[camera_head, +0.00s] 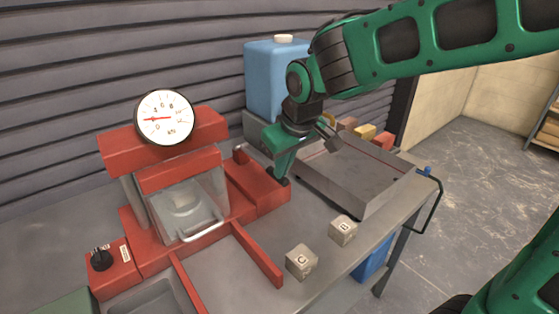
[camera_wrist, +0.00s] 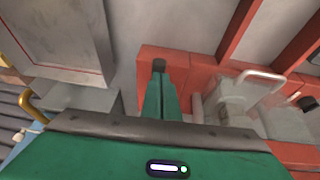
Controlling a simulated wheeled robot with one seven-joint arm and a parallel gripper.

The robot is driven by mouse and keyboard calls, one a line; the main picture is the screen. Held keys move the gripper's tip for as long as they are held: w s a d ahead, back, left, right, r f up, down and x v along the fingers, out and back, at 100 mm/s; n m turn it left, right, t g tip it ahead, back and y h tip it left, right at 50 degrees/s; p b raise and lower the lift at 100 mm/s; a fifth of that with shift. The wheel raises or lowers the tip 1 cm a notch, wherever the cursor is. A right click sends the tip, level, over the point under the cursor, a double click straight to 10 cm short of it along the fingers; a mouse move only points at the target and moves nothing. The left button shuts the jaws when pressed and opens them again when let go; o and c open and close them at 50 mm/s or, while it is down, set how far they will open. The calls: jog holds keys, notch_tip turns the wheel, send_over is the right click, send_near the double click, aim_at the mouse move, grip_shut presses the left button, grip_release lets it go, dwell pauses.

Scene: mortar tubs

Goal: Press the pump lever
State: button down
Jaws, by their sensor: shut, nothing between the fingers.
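A red press (camera_head: 180,170) with a round dial gauge (camera_head: 165,117) stands against the wall. A low red block (camera_head: 258,190) sticks out from its right side; it also shows in the wrist view (camera_wrist: 195,72). I cannot clearly make out which part is the pump lever; a short red upright piece (camera_head: 240,156) stands at the block's back. My gripper (camera_head: 281,181) is shut and empty, pointing down at the block's right end. In the wrist view its dark fingertips (camera_wrist: 159,66) lie over the red block's edge. I cannot tell whether they touch it.
A grey tray (camera_head: 345,185) stands right of the block. Two lettered cubes (camera_head: 301,262) (camera_head: 343,230) sit on the bench in front, near a red rail (camera_head: 256,253). A blue container (camera_head: 277,80) stands behind my gripper. A black knob (camera_head: 101,258) is at the left.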

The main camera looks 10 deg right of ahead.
jog(key=s+v, duration=0.1)
jog(key=v, duration=1.1)
jog(key=shift+f, duration=0.3)
jog(key=shift+s+d, duration=0.1)
jog(key=shift+d, duration=0.1)
dwell(0.5)
jog(key=s+d+f+m+h, duration=0.1)
jog(key=s+d+f+m, duration=0.2)
jog(key=d, duration=0.7)
jog(key=s+d+f+m+g, duration=0.2)
jog(key=s+d+f+m, duration=0.2)
jog(key=s+d+f, duration=0.2)
jog(key=s+d+f+m+g, duration=0.2)
jog(key=s+d+f+m, duration=0.2)
jog(key=s+d, duration=0.7)
jog(key=shift+s+f+m, duration=0.2)
jog(key=shift+f+m, duration=0.1)
jog(key=shift+f, duration=0.6)
jog(key=shift+d, duration=0.15)
